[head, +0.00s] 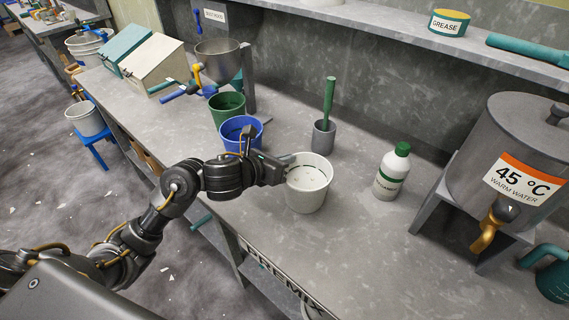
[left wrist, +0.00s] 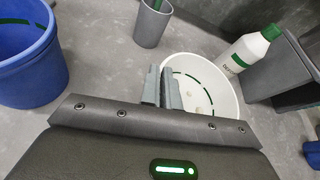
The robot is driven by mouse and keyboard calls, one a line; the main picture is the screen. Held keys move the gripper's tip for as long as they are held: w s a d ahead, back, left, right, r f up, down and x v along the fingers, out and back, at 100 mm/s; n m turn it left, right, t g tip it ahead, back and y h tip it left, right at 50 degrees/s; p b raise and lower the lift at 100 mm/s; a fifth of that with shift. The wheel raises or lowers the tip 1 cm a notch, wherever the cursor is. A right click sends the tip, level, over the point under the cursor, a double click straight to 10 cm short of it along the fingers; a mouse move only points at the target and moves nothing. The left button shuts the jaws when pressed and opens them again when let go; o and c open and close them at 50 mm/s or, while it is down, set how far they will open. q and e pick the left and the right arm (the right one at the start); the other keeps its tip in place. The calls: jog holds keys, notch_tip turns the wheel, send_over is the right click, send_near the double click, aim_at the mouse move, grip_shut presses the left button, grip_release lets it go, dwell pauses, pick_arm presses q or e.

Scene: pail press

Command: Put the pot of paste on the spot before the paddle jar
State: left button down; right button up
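The white pot (head: 306,190) stands upright over the bench, with pale contents and a few small lumps inside; it also shows in the left wrist view (left wrist: 222,104). My left gripper (head: 284,168) reaches it from the left. In the left wrist view its two grey fingers (left wrist: 162,90) are close together with the pot's left rim between them, so it looks shut on the rim. The grey paddle jar (head: 323,138) with a green-handled paddle (head: 329,98) stands behind the pot. No marked spot is visible before the jar. My right gripper is not in view.
Blue (head: 242,130) and green (head: 227,106) buckets stand left of the jar. A white bottle with a green cap (head: 391,175) is right of the pot. The warm-water urn (head: 508,150) stands at the right. Bare bench lies between jar and bottle.

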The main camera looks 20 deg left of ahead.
pick_arm(q)
jog(key=c, duration=1.6)
grip_release()
jog(key=shift+c, duration=0.2)
jog(key=shift+r, duration=0.1)
jog(key=shift+s+r, duration=0.1)
jog(key=shift+s, duration=0.05)
jog(key=p+v, duration=0.6)
jog(key=v, duration=0.5)
jog(key=shift+s+a+r, duration=0.2)
jog(key=shift+s, duration=0.1)
jog(key=shift+f, duration=0.1)
